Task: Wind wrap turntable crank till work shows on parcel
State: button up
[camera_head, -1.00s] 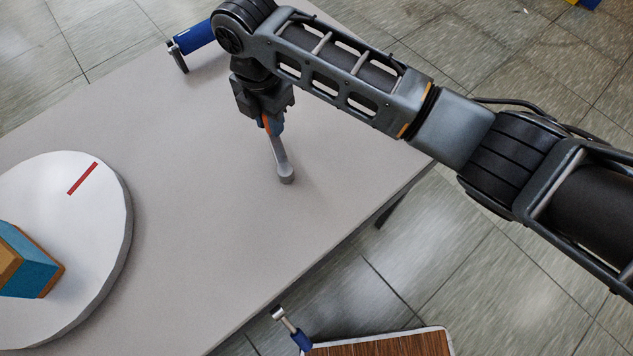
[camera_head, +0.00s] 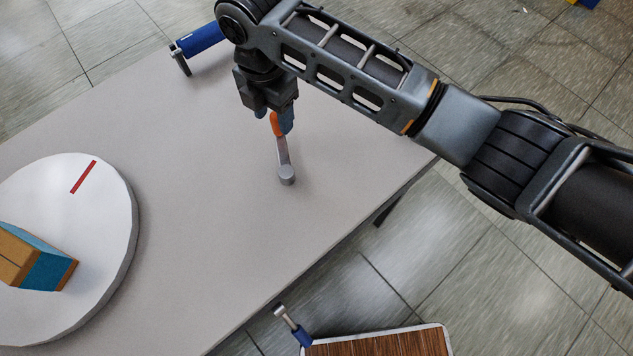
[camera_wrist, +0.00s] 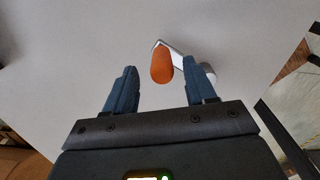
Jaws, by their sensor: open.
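The crank has a grey arm on a round hub (camera_head: 286,176) on the table, with an orange handle (camera_head: 275,124) at its far end. The handle also shows in the wrist view (camera_wrist: 162,65), ahead of the fingertips and between their lines. My gripper (camera_head: 284,118) is open above the handle, its blue fingers (camera_wrist: 162,80) apart with nothing between them. The white turntable (camera_head: 115,225) is at the left with a red line (camera_head: 83,177) on its top. The parcel (camera_head: 42,270), teal and tan-brown, sits on it. Part of the turntable is cut off by the frame.
The grey table (camera_head: 200,190) is clear between turntable and crank. A blue-handled clamp-like object (camera_head: 198,40) is at the far table edge. A wooden-topped cart (camera_head: 380,343) with a blue-gripped bar (camera_head: 300,333) stands by the front edge.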

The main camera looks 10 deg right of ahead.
jog(key=shift+r, duration=2.65)
